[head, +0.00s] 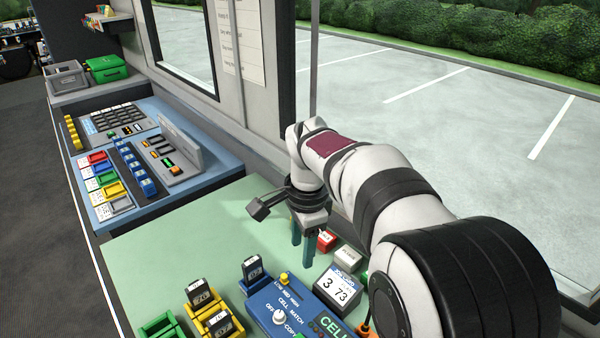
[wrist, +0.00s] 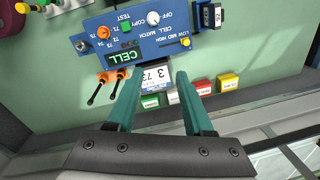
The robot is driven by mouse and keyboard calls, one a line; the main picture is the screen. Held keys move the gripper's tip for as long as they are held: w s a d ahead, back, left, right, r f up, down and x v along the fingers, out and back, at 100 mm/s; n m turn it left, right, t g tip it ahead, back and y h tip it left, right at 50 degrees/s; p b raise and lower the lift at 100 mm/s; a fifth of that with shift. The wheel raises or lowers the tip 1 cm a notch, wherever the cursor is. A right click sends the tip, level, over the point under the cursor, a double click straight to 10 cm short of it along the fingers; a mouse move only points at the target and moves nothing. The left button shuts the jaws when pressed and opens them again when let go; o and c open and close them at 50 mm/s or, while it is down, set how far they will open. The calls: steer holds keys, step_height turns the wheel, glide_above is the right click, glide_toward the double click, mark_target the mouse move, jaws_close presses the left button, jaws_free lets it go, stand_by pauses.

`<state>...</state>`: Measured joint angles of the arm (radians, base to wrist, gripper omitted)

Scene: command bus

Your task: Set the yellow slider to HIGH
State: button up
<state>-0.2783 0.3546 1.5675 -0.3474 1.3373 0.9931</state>
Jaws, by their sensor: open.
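The yellow slider (head: 284,277) sits on the blue cell match panel (head: 262,312), by the LOW MID HIGH scale. It also shows in the wrist view (wrist: 186,43), near one end of its slot, which looks like the LOW end. My gripper (head: 303,250) is open and empty, above the table on the window side of the panel. In the wrist view its teal fingers (wrist: 155,80) stand apart, with the slider beyond the right fingertip and not touched. The white display reading 3 73 (wrist: 157,75) shows between the fingers.
A dark numbered block (head: 252,270) stands at the panel's left end, close to the slider. Red (head: 326,241) and white (head: 348,254) blocks lie near the window. Yellow (head: 187,317) and green (head: 157,326) holders stand at the front left. The green tabletop (head: 170,245) left of the gripper is clear.

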steer(key=m, duration=0.2)
glide_toward(284, 275)
steer(key=shift+t, duration=0.3)
steer(key=f, duration=0.8)
steer(key=shift+w+a+f, duration=0.2)
steer(key=shift+f, duration=0.15)
steer(key=shift+c, duration=0.4)
jaws_close()
